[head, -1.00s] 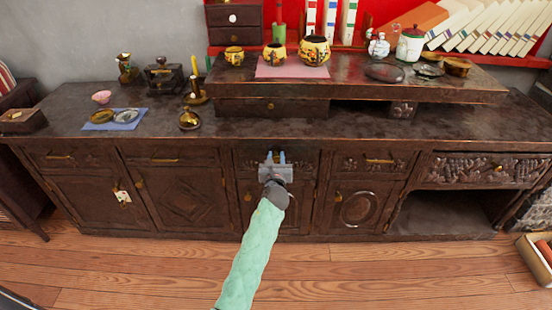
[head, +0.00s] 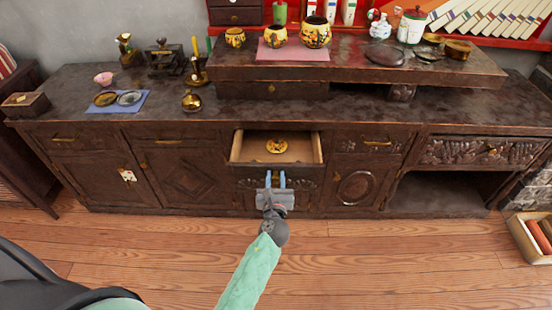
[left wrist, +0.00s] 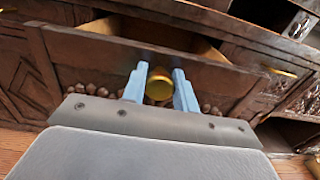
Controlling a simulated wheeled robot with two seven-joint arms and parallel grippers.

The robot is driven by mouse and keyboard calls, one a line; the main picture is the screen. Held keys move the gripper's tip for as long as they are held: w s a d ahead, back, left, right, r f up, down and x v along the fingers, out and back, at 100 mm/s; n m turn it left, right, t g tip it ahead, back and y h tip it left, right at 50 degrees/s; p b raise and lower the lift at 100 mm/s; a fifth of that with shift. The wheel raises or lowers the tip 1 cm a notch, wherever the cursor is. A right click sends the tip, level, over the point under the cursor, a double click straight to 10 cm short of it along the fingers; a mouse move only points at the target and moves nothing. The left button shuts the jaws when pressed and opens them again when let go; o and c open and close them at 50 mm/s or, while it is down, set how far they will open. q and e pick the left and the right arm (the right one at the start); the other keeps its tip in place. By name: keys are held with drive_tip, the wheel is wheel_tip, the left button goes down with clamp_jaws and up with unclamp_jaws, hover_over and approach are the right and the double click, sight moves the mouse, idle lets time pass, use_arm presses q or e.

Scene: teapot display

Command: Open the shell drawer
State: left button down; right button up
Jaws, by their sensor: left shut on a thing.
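The middle drawer (head: 243,172) of the long dark cabinet is pulled out and shows its pale wooden inside. Its front has carving, and the drawer front also shows in the left wrist view (left wrist: 85,55). A round gold object (head: 277,146) lies in the drawer. My left gripper (head: 275,177) is at the drawer front. In the left wrist view, its blue fingers (left wrist: 160,78) are shut on the gold handle (left wrist: 159,86), which sits between them. My right gripper is not in view.
The cabinet top (head: 330,112) carries a blue mat (head: 118,108), brass items and a raised shelf unit (head: 430,80) with painted pots. Another carved drawer (head: 480,152) at the right is closed. The wooden floor (head: 340,255) in front is clear. A box (head: 520,235) stands at the right.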

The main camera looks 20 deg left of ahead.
use_arm(q)
drive_tip(key=v, duration=0.9)
drive_tip(key=shift+r, duration=0.1)
drive_tip(key=c, duration=1.3)
unclamp_jaws()
drive_tip(key=shift+o, duration=1)
drive_tip(key=v, duration=0.7)
drive_tip(key=shift+s+b, duration=0.3)
drive_tip(key=shift+b, duration=0.1)
drive_tip(key=shift+d, duration=0.15)
